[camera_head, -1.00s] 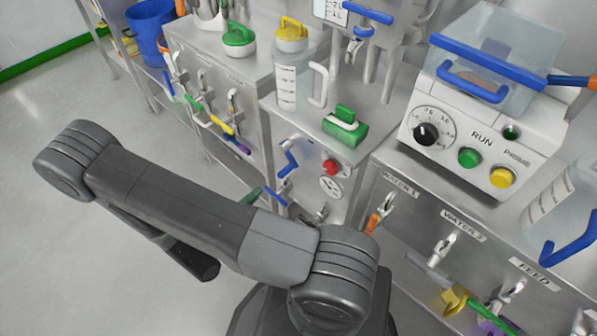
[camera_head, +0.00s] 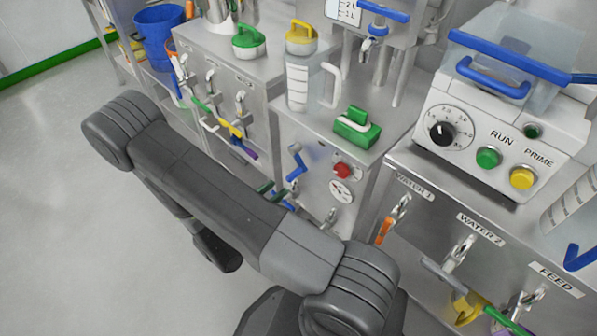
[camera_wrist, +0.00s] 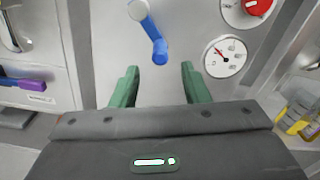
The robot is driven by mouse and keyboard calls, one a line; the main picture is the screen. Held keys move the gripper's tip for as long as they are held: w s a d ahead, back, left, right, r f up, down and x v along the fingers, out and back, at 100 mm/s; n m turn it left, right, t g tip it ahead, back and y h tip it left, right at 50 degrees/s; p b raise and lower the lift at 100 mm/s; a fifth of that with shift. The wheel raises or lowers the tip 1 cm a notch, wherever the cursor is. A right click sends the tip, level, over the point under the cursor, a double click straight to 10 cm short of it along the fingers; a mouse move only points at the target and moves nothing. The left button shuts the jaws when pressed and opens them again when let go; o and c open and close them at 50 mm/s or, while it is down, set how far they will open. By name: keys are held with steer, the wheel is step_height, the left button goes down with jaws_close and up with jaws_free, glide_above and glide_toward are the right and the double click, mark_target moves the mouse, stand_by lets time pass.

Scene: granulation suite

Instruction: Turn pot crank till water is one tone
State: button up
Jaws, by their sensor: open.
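The blue crank (camera_head: 296,164) sits on the steel front panel of the middle cabinet. In the wrist view the crank (camera_wrist: 147,30) lies just beyond and above the fingertips, its blue knob hanging down between the lines of the two fingers. My gripper (camera_wrist: 159,72) has two green fingers spread apart, empty, and not touching the crank. In the head view the arm hides most of the gripper. I see no water in the pot, and I cannot tell which vessel the crank serves.
A red knob (camera_head: 342,170) and a round dial (camera_head: 341,191) sit right of the crank. A clear jug (camera_head: 299,82) and a green-handled block (camera_head: 353,128) stand on top. Hooks with coloured tools hang on the left cabinet (camera_head: 207,62) and below the labels on the right. Open floor lies left.

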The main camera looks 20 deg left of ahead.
mark_target(301, 169)
steer(key=shift+b+x, duration=0.4)
steer(key=shift+x, duration=4.6)
steer(key=shift+c, duration=0.4)
jaws_close()
